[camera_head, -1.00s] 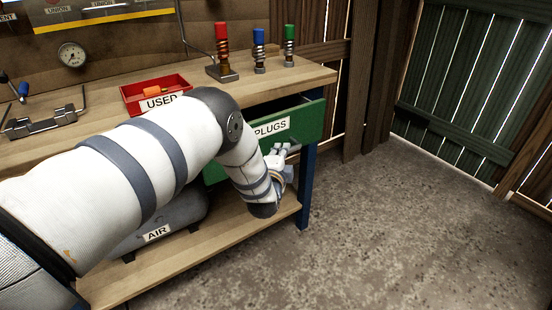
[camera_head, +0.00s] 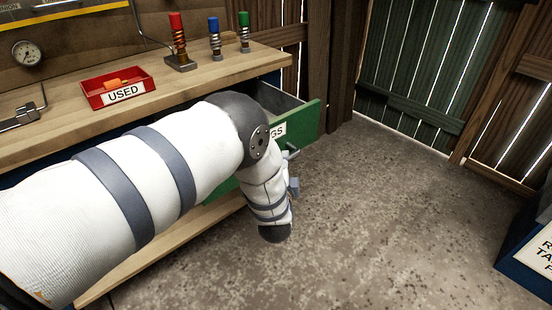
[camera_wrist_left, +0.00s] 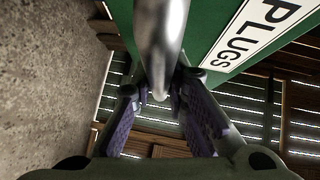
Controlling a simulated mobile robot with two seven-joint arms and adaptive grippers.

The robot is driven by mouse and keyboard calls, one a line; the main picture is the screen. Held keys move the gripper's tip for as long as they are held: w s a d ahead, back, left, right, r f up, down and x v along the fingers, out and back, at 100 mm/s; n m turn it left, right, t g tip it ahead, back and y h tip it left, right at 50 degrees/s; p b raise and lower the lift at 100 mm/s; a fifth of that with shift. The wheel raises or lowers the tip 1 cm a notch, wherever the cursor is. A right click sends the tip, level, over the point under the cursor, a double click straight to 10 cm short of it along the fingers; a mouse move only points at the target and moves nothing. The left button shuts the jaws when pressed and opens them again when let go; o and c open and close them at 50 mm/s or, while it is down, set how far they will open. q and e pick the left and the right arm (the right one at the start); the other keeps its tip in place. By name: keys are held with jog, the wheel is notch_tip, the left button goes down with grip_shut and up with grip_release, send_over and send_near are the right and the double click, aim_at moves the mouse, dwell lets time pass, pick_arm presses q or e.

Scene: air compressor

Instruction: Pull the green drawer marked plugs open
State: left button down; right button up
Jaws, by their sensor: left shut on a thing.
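The green drawer (camera_head: 306,122) under the bench top stands part way out, and its grey inside shows above the front. My left arm hides much of its front and part of its label (camera_head: 279,130). In the left wrist view the PLUGS label (camera_wrist_left: 257,30) is plain on the green front (camera_wrist_left: 203,22). A silver bar handle (camera_wrist_left: 160,38) runs between the fingers of my left gripper (camera_wrist_left: 165,88), which is shut on it. In the head view this gripper (camera_head: 292,180) is mostly hidden behind my forearm. My right gripper is not in view.
The wooden bench top (camera_head: 215,80) carries a red USED tray (camera_head: 103,98) and red, blue and green spring-mounted pieces. The concrete floor (camera_head: 400,220) in front of the drawer is clear. A blue box (camera_head: 522,262) with a sign stands at the right edge.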

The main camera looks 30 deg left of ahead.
pick_arm(q)
jog(key=shift+s+d, duration=0.1)
jog(key=shift+d, duration=0.05)
jog(key=c, duration=1.6)
grip_release()
jog(key=shift+o, duration=0.2)
jog(key=shift+s, duration=0.1)
jog(key=v, duration=1.1)
jog(key=shift+s, duration=0.35)
jog(key=shift+d, duration=0.15)
